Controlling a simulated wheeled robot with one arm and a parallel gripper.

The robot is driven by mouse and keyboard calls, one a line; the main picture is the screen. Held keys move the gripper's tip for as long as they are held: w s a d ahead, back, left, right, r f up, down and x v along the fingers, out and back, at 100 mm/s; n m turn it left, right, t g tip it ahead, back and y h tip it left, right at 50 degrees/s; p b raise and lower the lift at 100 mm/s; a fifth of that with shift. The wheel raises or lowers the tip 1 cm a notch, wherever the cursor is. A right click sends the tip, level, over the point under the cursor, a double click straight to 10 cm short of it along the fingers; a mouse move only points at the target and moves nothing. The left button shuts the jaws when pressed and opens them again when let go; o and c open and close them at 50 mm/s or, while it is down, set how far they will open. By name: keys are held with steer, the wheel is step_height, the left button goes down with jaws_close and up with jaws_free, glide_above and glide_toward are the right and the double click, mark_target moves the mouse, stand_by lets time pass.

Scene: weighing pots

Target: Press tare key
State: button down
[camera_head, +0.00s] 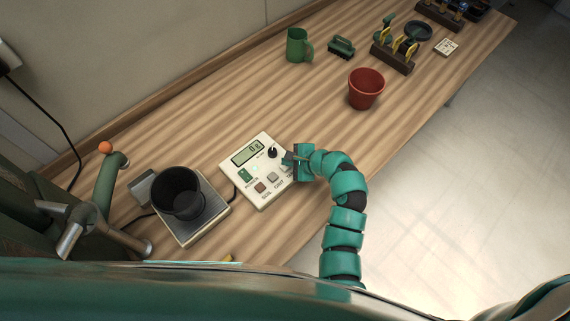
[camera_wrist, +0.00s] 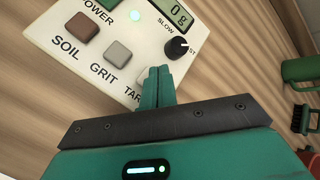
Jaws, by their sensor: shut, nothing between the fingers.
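The cream control box (camera_head: 252,157) lies on the bench, its display reading 0 g; it also shows in the wrist view (camera_wrist: 205,18). In the wrist view a brown SOIL key (camera_wrist: 82,26) and a grey GRIT key (camera_wrist: 117,53) sit in a row. In the head view my gripper (camera_head: 288,159) is over the box's right side. Its fingers are shut and empty. I cannot tell whether the tips touch the key.
A black pot (camera_head: 180,192) stands on the scale plate (camera_head: 214,212) left of the box. A dark knob (camera_wrist: 177,47) is close to my fingertips. A red pot (camera_head: 366,88), a green mug (camera_head: 297,46) and a tool rack (camera_head: 393,57) stand farther back. Bench between is clear.

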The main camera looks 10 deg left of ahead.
steer(key=shift+r, duration=0.1)
steer(key=shift+r+p, duration=1.8)
steer(key=shift+r, duration=0.65)
